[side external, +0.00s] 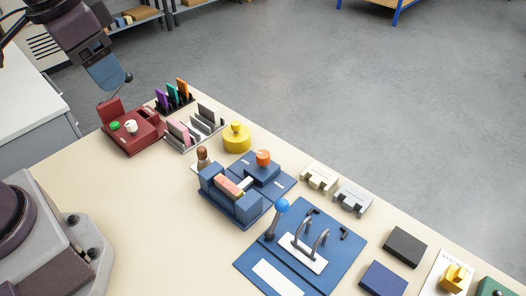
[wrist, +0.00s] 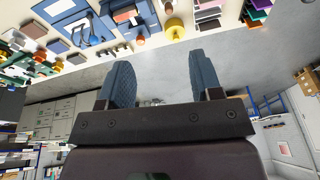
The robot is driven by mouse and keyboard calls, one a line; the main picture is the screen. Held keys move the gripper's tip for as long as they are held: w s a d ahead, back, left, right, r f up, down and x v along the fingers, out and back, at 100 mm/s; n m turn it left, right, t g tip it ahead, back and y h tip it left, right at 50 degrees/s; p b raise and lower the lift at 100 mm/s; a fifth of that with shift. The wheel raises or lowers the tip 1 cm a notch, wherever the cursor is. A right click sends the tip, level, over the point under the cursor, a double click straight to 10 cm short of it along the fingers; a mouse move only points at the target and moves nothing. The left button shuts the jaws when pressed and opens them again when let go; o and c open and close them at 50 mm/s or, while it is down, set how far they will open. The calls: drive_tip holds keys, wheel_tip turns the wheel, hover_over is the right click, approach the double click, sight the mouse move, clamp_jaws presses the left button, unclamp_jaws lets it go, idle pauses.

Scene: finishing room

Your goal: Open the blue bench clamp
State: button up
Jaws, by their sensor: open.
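The blue bench clamp (side external: 232,205) sits mid-table in the side external view. A pink block (side external: 229,187) with a white strip beside it lies between its walls, and an orange knob (side external: 263,157) stands on its rear part. The clamp also shows at the top of the wrist view (wrist: 127,17), partly cut off by the frame. My gripper (wrist: 158,62) is open and empty, its two blue-grey fingers wide apart. In the side external view my gripper (side external: 112,82) is raised at the upper left, above and well apart from the clamp.
A blue board (side external: 257,261) with metal arches and a blue-balled lever is right of the clamp. A yellow cylinder (side external: 236,139), a grey rack (side external: 187,139) and a dark red box (side external: 130,136) stand behind-left. Pale and grey blocks (side external: 351,197) lie right. The air above is clear.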

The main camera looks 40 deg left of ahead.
drive_tip(key=w+d+f+m+g, duration=0.1)
drive_tip(key=w+d+f+m, duration=0.15)
drive_tip(key=w, duration=0.25)
drive_tip(key=w+d+f+m+g, duration=0.2)
drive_tip(key=w+f+m, duration=0.2)
drive_tip(key=w, duration=0.1)
drive_tip(key=m, duration=1.5)
approach(263, 154)
wheel_tip(263, 154, down, 10)
drive_tip(key=shift+a+r, duration=0.1)
drive_tip(key=shift+r, duration=0.05)
drive_tip(key=c, duration=0.9)
